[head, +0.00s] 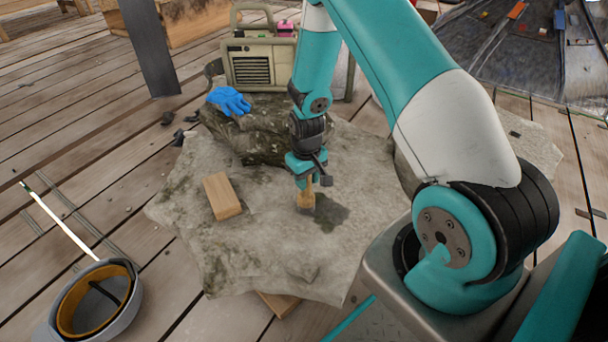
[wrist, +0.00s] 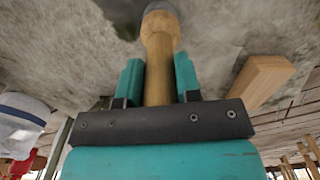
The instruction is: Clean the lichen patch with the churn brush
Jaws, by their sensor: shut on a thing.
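My gripper (head: 305,180) is shut on the wooden handle of the churn brush (head: 306,199) and points down over the stone slab. In the wrist view the handle (wrist: 158,75) runs between the two teal fingers, with the grey brush head at the top edge. A dark lichen patch (head: 330,213) lies on the pale slab just right of the brush head. The brush end is at or very near the patch's left edge; I cannot tell whether it touches the stone.
A wooden block (head: 221,195) lies left of the brush on the slab (head: 265,262). Behind are a dark mossy rock (head: 255,135), a blue glove (head: 229,100) and a radio-like box (head: 258,65).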

